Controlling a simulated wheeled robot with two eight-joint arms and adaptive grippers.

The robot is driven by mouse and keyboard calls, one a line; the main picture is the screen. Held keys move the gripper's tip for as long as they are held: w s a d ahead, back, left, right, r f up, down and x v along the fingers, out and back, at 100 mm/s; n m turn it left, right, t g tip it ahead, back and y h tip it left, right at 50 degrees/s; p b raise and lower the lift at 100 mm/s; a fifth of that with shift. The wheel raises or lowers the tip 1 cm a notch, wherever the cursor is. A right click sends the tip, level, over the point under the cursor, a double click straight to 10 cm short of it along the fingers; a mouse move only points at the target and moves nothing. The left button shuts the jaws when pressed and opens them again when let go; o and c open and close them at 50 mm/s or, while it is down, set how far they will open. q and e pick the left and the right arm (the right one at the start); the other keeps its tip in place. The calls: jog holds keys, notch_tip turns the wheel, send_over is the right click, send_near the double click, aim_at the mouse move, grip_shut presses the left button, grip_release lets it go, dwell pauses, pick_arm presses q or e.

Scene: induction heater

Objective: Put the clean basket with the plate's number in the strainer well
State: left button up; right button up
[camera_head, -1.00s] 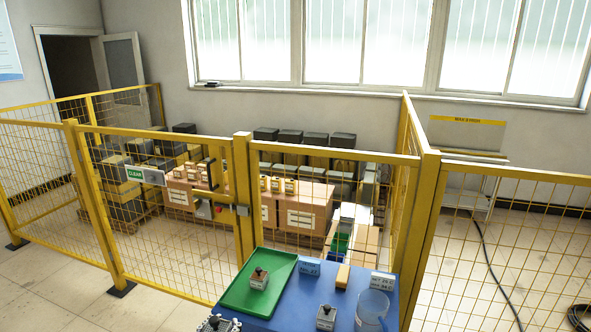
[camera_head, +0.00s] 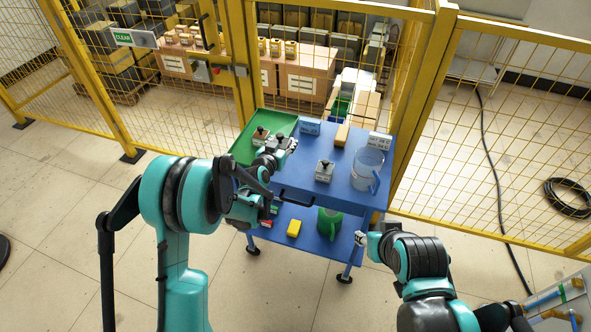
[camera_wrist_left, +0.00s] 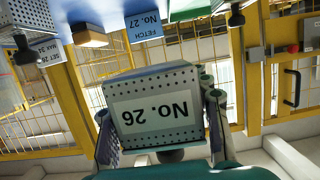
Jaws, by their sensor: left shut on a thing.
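My left gripper (camera_head: 284,146) is shut on a grey perforated basket (camera_wrist_left: 155,112) over the blue trolley top, near the green tray (camera_head: 243,150). In the left wrist view the held basket shows a label reading "No. 26", upside down in the picture. Another basket (camera_head: 260,135) with a dark knob stands on the green tray. A third basket (camera_head: 324,172) stands on the blue top. A blue plate (camera_head: 310,127) reads "FETCH No. 27" in the left wrist view (camera_wrist_left: 146,24). My right gripper (camera_head: 361,239) is beside the trolley; its fingers are too small to judge. I cannot identify the strainer well.
A clear jug (camera_head: 367,168), a yellow-brown block (camera_head: 342,134) and a white sign (camera_head: 379,141) stand on the blue trolley top (camera_head: 300,178). The lower shelf holds a green can (camera_head: 329,222) and a yellow block (camera_head: 294,228). A yellow mesh fence (camera_head: 160,90) runs behind.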

pick_arm(q)
jog(key=w+d+f, duration=0.1)
jog(key=w+d, duration=0.2)
jog(key=d, duration=0.2)
jog(key=shift+f, duration=0.35)
jog(key=b, duration=0.3)
send_over(298, 163)
notch_tip(298, 163, down, 6)
jog(key=shift+f, duration=0.1)
notch_tip(298, 163, down, 4)
jog(key=shift+r+b, duration=0.15)
jog(key=shift+b, duration=0.55)
jog(key=shift+r, duration=0.15)
